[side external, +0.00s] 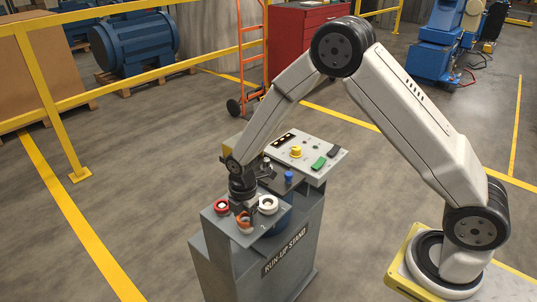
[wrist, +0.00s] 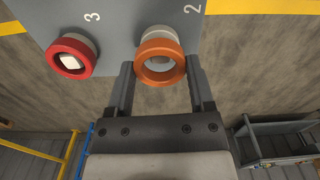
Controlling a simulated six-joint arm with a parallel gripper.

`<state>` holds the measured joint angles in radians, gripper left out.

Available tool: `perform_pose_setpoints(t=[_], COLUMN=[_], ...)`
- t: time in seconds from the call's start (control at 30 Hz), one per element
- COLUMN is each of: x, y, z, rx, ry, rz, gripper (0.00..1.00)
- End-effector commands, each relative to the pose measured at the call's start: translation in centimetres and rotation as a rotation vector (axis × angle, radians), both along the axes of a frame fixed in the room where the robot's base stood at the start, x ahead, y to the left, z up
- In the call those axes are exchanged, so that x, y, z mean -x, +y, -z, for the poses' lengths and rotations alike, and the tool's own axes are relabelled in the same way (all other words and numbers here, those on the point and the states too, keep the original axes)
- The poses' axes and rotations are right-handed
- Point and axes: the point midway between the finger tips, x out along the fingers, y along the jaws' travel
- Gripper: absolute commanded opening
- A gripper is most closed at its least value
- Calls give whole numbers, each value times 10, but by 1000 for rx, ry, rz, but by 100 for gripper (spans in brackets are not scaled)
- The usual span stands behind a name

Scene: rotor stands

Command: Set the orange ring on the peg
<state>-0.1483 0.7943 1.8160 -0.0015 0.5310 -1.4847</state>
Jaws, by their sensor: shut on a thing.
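My gripper (wrist: 160,66) is shut on the orange ring (wrist: 160,80), with one finger on each side of it. In the side view the orange ring (side external: 245,226) is low under my gripper (side external: 243,213), at the front of the stand's grey plate. In the wrist view the ring is by the mark "2", in front of a pale round seat (wrist: 158,33). Something pale and grey, perhaps the peg, shows through the ring's hole. I cannot tell whether the ring is around it or only in line above it.
A red ring (wrist: 54,60) surrounds a pale square-topped post by the mark "3". A white round piece (side external: 268,203) is right of my gripper. Behind stands a panel (side external: 322,154) with coloured buttons. A blue knob (side external: 288,177) stands in front of the panel.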

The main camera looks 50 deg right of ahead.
Motion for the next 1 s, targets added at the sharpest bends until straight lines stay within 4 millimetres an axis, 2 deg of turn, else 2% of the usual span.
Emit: perform_pose_setpoints(t=[1.0], x=[0], y=[0], z=[7], rx=[0], ry=[1], rz=[0], gripper=[4])
